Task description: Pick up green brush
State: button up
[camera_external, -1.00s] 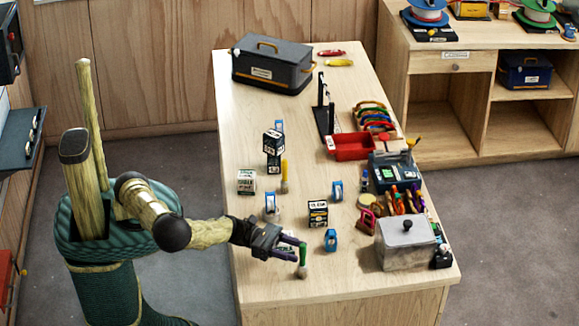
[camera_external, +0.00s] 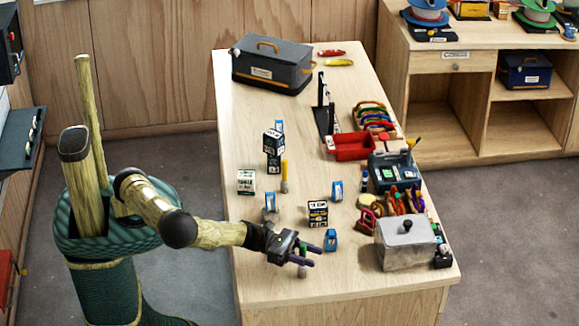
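The green brush (camera_external: 302,271) stands upright near the front edge of the wooden table, with its pale lower end on the tabletop. Only that lower end and a little of the green handle show; the upper part is hidden by my gripper. My gripper (camera_external: 310,256) is low over the table at the brush, with its dark fingers spread apart on either side of the handle. I see no clear sign of the fingers pressing on it.
A blue-and-white item (camera_external: 330,240) stands just right of the fingers, and a black-and-white box (camera_external: 318,213) behind it. A grey lidded bin (camera_external: 405,247) is farther right. A yellow-handled brush (camera_external: 284,174) stands farther back. The table's front corner is clear.

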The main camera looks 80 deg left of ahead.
grip_shut()
jog(key=shift+r, duration=0.1)
notch_tip(320, 180, up, 10)
dwell(0.5)
dwell(0.3)
